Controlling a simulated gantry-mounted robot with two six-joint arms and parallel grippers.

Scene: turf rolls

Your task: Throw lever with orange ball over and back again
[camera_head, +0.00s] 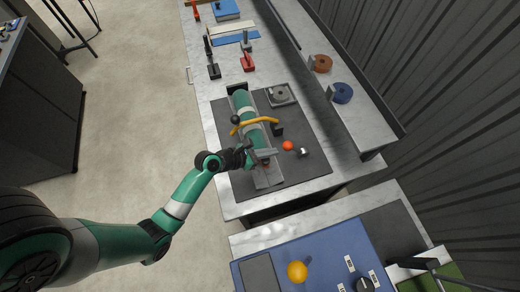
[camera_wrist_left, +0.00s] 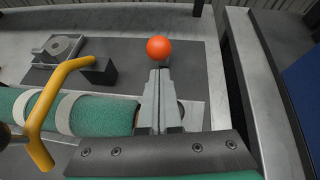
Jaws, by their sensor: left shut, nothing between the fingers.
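The orange ball (camera_head: 288,146) sits on the dark mat, beside a small metal piece (camera_head: 303,152) that looks like part of its lever. In the left wrist view the orange ball (camera_wrist_left: 159,48) appears just beyond my fingertips; the lever's shaft is largely hidden behind them. My left gripper (camera_head: 274,152) is shut and empty, left of the ball; its fingers (camera_wrist_left: 160,78) point at it. I cannot tell whether they touch it. A green roll (camera_head: 244,104) with a yellow curved handle (camera_head: 262,120) lies beside the gripper. My right gripper is not in view.
A grey block with a round top (camera_head: 281,95) stands behind the ball. Red (camera_head: 248,62) and black (camera_head: 214,71) levers stand farther back. Brown (camera_head: 322,63) and blue (camera_head: 342,93) rolls lie on the right ledge.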

